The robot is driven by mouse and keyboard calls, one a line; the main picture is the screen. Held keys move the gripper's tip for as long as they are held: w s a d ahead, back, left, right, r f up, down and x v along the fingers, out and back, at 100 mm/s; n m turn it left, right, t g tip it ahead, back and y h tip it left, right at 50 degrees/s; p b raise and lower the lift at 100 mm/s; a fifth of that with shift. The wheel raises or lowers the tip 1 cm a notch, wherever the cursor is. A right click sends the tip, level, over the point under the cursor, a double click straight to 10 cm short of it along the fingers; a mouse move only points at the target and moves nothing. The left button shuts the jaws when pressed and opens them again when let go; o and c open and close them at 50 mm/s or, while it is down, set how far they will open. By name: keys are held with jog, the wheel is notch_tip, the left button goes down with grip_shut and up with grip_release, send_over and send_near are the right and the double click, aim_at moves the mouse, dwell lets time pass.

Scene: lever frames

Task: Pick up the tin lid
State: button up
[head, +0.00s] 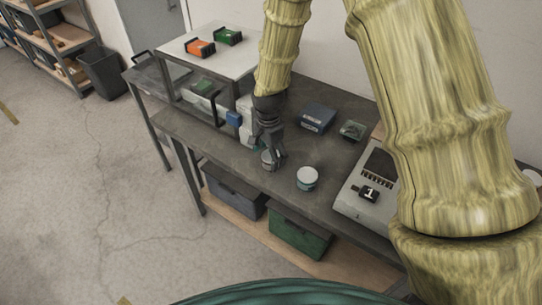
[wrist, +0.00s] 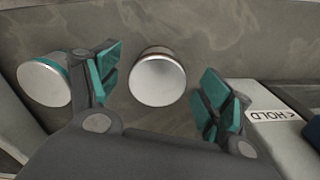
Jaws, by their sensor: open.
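Two short round tins with pale, flat lids stand on the dark workbench. One tin (head: 269,163) is under my gripper (head: 271,151) in the head view, partly hidden by the fingers. Its pale lid (wrist: 157,80) faces the wrist camera and lies between the two spread fingers, with a gap on each side. My gripper (wrist: 160,88) is open, points down and holds nothing. The second tin (head: 307,180), with a teal band, stands to the right in the head view; in the wrist view its lid (wrist: 43,83) is left, outside the left finger.
A grey device marked 1 (head: 352,205) is right of the tins. A white device with a HOLD label (wrist: 274,115) is close beside the right finger in the wrist view. A blue box (head: 318,118) and a small clear-topped container (head: 353,130) stand behind. The bench's front edge is near.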

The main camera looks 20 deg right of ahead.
jog(key=c, duration=0.9)
jog(key=shift+c, duration=0.2)
